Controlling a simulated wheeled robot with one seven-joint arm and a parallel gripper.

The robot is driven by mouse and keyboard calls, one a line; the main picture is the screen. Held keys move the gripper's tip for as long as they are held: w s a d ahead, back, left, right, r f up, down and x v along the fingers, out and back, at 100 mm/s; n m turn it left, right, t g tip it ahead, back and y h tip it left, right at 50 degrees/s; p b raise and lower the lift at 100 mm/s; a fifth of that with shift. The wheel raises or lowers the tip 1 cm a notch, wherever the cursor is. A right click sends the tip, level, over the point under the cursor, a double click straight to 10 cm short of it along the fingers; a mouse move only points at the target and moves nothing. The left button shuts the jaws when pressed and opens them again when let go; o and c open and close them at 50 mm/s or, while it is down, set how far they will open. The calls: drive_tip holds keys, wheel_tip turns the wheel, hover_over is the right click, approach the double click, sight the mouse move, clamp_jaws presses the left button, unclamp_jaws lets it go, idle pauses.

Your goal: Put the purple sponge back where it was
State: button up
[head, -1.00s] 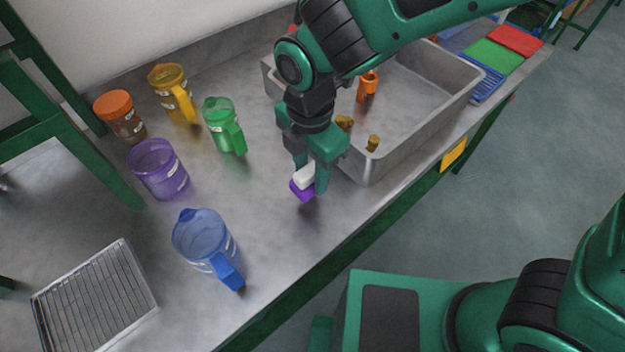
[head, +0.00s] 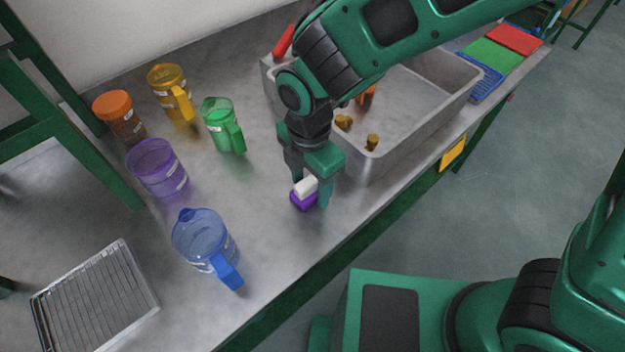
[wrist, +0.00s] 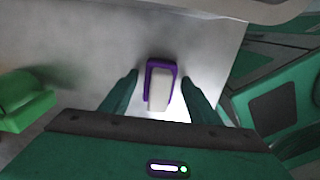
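The purple sponge (head: 304,201) has a white upper part and appears to rest on the metal counter, left of the sink's near corner. My gripper (head: 312,190) is above it with its fingers on either side. In the wrist view the sponge (wrist: 160,86) lies between the fingertips of my gripper (wrist: 160,76). A gap shows on each side, so the gripper is open and not touching it there.
A metal sink basin (head: 364,174) holds small orange and brown items. Left on the counter stand a blue jug (head: 203,240), purple container (head: 157,170), green jug (head: 220,125), yellow jug (head: 170,92) and orange-lidded jar (head: 118,116). A wire rack (head: 95,298) lies front left.

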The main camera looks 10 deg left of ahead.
sight(310, 180)
drive_tip(key=shift+r, duration=0.1)
wheel_tip(310, 180, up, 12)
idle(0.5)
drive_tip(key=w+d+r+m, duration=0.1)
drive_tip(key=w+d+m, duration=0.3)
drive_tip(key=d+m, duration=0.65)
drive_tip(key=w+d+r+m, duration=0.1)
drive_tip(key=w+d+m, duration=0.3)
drive_tip(key=d, duration=1.2)
drive_tip(key=s+d+m, duration=0.7)
drive_tip(key=d+m, duration=0.3)
drive_tip(key=s+d+f+m, duration=0.1)
drive_tip(key=s+d+m, duration=0.7)
drive_tip(key=d+m, duration=0.1)
drive_tip(key=shift+d+m, duration=0.35)
drive_tip(key=shift+d, duration=0.5)
